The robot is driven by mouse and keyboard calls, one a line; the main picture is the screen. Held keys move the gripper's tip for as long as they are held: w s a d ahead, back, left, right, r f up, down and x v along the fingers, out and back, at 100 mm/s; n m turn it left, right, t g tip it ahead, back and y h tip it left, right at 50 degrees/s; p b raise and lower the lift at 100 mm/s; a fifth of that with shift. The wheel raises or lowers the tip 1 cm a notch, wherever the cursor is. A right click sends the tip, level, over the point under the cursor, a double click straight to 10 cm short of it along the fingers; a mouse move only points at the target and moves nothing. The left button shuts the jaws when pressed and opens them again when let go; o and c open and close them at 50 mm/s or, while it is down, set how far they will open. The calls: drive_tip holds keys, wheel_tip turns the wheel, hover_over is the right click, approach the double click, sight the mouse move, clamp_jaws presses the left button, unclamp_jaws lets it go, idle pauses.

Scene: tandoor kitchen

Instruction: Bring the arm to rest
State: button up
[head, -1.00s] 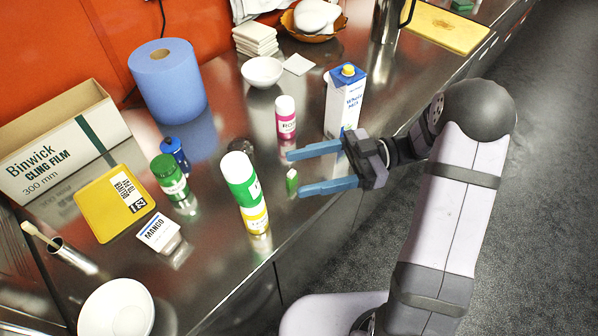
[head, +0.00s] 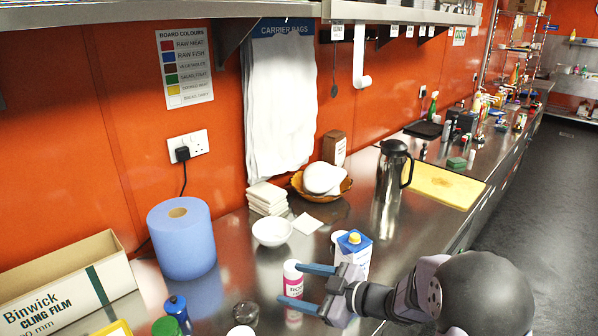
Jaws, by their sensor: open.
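My gripper (head: 296,287) is in the lower middle of the head view, its two blue fingers spread apart and pointing left over the steel counter (head: 225,270). It is open, and nothing shows held between the fingers. A pink-and-white bottle (head: 293,279) shows behind the fingers; I cannot tell whether they touch it. My arm reaches in from the lower right, and its lower part is out of the picture.
A milk carton (head: 352,252) stands just behind my gripper. A steel jug (head: 390,190), a white bowl (head: 272,232), a blue paper roll (head: 182,238) and a cling film box (head: 65,290) stand on the counter. A yellow board (head: 440,186) lies further back.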

drive_tip(key=s+d+f+m+g+h, duration=0.1)
drive_tip(key=s+d+f+m+h, duration=0.2)
drive_tip(key=d+m+h, duration=0.4)
drive_tip(key=s+d+f+m+h, duration=0.3)
drive_tip(key=s+d+f+h, duration=0.15)
drive_tip(key=d, duration=0.35)
drive_tip(key=s+f+m+g+b, duration=0.2)
drive_tip(key=s+m+g, duration=0.3)
drive_tip(key=s, duration=1.3)
drive_tip(key=shift+f+g, duration=0.4)
drive_tip(key=shift+g, duration=0.5)
